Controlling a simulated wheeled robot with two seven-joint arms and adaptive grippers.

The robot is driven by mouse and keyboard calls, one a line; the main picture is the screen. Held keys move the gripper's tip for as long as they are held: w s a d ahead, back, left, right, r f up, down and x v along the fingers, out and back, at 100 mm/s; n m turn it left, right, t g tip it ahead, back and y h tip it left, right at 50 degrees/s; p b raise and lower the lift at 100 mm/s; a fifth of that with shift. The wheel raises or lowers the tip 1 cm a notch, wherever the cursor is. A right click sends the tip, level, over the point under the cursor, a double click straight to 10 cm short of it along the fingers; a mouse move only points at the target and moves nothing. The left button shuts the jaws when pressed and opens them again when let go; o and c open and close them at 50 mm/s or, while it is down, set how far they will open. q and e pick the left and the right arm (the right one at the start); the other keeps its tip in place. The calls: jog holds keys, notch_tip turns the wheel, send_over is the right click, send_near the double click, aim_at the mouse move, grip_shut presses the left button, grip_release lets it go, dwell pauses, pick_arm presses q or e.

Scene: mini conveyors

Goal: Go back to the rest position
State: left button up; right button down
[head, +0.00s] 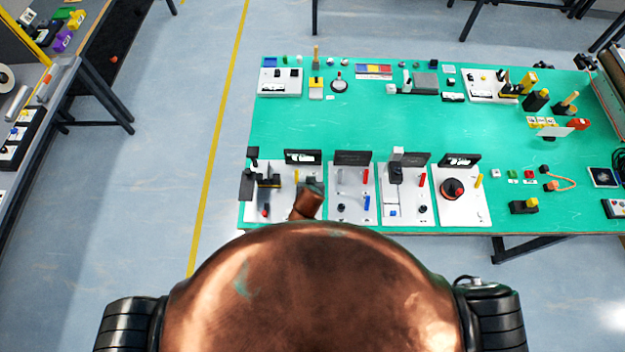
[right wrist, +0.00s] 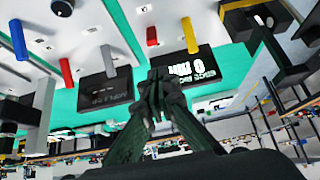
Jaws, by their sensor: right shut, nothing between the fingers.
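My right gripper (right wrist: 157,88) shows in the right wrist view with its dark fingers together and nothing between them. In the head view a short copper link ends in a dark tip, which appears to be the same gripper (head: 315,184), above the gap between the first and second white panels from the left. It hides part of the panels below it. Whether it touches anything cannot be told. My left gripper is not in view.
The green table (head: 400,130) has a clear middle. Along its near edge stand white panels (head: 352,213) with pegs and black displays, such as the display with white writing (right wrist: 190,75). A red peg (right wrist: 66,72) and yellow peg (right wrist: 189,35) stand near the gripper. Open floor (head: 160,150) lies left.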

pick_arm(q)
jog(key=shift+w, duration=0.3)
